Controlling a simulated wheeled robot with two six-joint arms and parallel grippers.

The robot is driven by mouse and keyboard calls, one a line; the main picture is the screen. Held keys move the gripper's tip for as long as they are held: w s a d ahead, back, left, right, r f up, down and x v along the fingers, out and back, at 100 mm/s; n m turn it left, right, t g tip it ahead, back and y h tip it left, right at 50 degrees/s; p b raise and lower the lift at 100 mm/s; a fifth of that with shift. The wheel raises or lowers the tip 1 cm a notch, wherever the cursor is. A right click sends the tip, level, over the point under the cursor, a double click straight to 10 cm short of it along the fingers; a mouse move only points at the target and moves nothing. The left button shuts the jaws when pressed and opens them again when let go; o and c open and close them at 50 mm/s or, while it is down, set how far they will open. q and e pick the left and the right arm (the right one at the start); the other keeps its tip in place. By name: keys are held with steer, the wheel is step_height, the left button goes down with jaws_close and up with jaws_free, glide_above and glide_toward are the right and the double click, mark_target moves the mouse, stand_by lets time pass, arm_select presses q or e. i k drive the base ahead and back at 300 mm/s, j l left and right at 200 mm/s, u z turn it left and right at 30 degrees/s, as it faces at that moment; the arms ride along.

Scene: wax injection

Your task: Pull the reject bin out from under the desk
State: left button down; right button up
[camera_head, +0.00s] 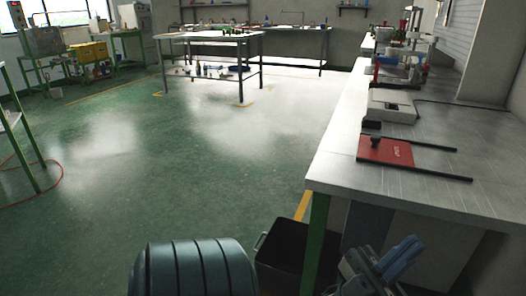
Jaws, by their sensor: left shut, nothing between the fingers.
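The reject bin appears to be the black open box (282,264) at the bottom middle, beside the green leg (317,240) of the long desk (335,165). It has a pale handle at its left end. The leg hides part of its right side, so I cannot tell how far it reaches under the desk.
A red plate (386,149) and a pale device (391,107) lie on the desk above. The green floor (220,185) left of the bin is open. A metal table (205,40) stands farther back, and a green-legged stand (24,150) is at the left edge.

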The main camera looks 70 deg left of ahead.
mark_target(278, 261)
steer(key=j+u, duration=0.2)
steer(key=j, duration=0.65)
steer(key=i+j+u, duration=0.15)
steer(key=j, duration=0.7)
steer(key=i+j+u, duration=0.1)
steer(key=j, duration=0.2)
